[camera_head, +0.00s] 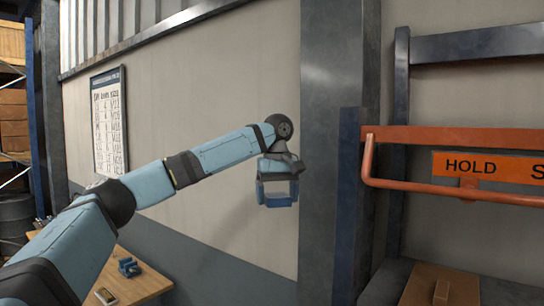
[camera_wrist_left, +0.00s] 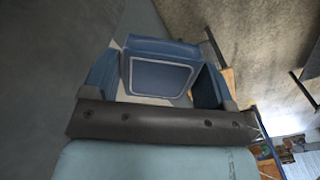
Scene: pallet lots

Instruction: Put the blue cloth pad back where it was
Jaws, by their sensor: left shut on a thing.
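My left gripper (camera_head: 278,193) is raised in front of the grey wall, left of the dark steel column, and points down. It is shut on the blue cloth pad (camera_head: 278,200), which shows as a small blue piece at the fingertips. In the left wrist view the pad (camera_wrist_left: 160,75) is a blue block with a pale line around its face, between the two blue fingers of the gripper (camera_wrist_left: 155,82). Nothing is seen under the pad in the head view; it hangs clear. My right gripper is not in view.
At right are an orange rail (camera_head: 450,194) with a HOLD sign (camera_head: 490,167), a blue post (camera_head: 346,200) and a brown box (camera_head: 440,285).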

